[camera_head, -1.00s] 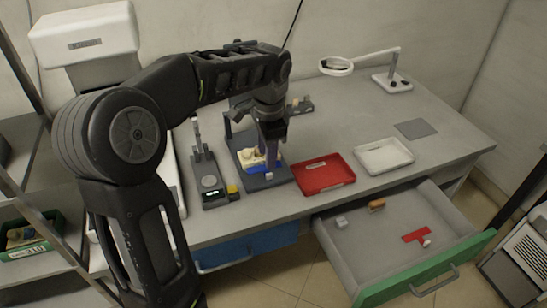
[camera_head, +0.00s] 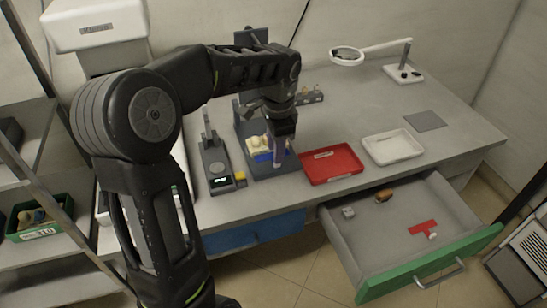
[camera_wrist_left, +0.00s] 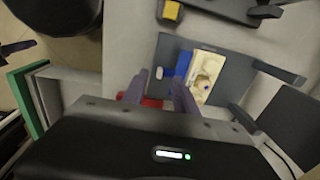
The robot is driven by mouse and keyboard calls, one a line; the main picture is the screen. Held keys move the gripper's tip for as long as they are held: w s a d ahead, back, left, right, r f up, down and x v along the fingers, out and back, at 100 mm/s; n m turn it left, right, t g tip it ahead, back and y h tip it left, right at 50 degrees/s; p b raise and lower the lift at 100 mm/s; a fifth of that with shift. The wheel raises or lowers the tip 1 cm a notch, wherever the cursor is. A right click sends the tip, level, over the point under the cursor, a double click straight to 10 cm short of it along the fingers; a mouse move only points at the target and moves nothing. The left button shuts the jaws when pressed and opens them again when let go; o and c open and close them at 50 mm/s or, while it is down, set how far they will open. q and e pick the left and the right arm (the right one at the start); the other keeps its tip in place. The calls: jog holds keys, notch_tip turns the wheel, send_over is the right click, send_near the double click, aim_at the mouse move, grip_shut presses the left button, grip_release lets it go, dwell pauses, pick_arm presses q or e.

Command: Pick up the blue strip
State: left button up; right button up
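The blue strip (camera_head: 264,157) lies on a dark grey fixture (camera_head: 270,171) on the bench, along the front of a cream block (camera_head: 257,143). My left gripper (camera_head: 279,158) hangs over the fixture at the strip's right end and hides part of it. In the left wrist view, the blue strip (camera_wrist_left: 183,63) lies beside the cream block (camera_wrist_left: 208,72). There the left gripper's two fingers (camera_wrist_left: 160,90) are apart with nothing held between them. The strip lies beyond the tip of the right-hand finger. My right gripper is not in view.
A red tray (camera_head: 342,177) stands right of the fixture, then a white tray (camera_head: 405,157). A small scale-like device (camera_head: 217,183) stands on the left. A drawer with a green front (camera_head: 432,265) is open below.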

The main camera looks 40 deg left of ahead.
pick_arm(q)
jog(key=f, duration=0.4)
jog(key=shift+w+a+f, duration=0.2)
jog(key=shift+w+f, duration=0.05)
jog(key=shift+f, duration=0.15)
jog(key=shift+c, duration=0.2)
grip_shut()
dwell(0.4)
